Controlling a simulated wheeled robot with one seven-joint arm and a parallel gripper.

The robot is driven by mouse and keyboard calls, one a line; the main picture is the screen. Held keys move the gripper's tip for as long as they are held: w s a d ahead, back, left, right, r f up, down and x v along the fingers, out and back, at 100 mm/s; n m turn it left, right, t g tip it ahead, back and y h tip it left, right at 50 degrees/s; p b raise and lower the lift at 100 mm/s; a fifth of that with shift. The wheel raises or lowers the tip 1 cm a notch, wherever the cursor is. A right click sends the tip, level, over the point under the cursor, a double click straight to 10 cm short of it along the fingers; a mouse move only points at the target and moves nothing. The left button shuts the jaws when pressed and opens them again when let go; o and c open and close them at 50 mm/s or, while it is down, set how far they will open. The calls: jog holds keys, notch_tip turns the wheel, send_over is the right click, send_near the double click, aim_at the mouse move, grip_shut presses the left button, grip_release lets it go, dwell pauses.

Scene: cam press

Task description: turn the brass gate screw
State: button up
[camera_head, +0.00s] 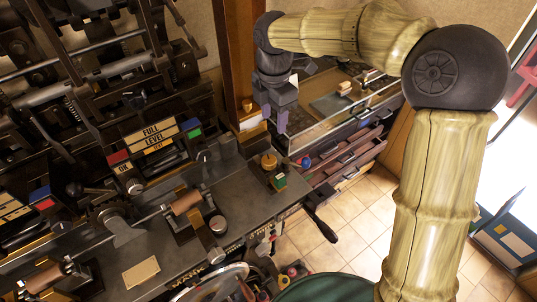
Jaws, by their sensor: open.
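Two small brass pieces show, and I cannot tell for certain which is the gate screw. A small brass knob (247,104) sits by the foot of the wooden post, just left of my gripper. A round brass piece (269,160) stands on the right end of the grey bench, below my gripper in the picture. My gripper (275,122) has purple-grey fingers that point down. It is open and looks empty, near the post and apart from the round brass piece. The fingers partly hide what lies behind them.
The dark press (140,150) with its labelled levers fills the left. The grey bench (170,235) carries brown rollers and a tan plate (141,272). A black handle (322,226) juts out at the bench's right end. Drawers (345,150) stand behind. Tiled floor (360,215) lies open at right.

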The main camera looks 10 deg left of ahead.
aim_at(269, 160)
jog(key=shift+a+r+n, duration=0.6)
jog(key=shift+n, duration=0.2)
jog(key=shift+f, duration=0.1)
notch_tip(269, 160, down, 17)
jog(key=p, duration=0.3)
jog(key=shift+f, duration=0.15)
jog(key=c, duration=0.7)
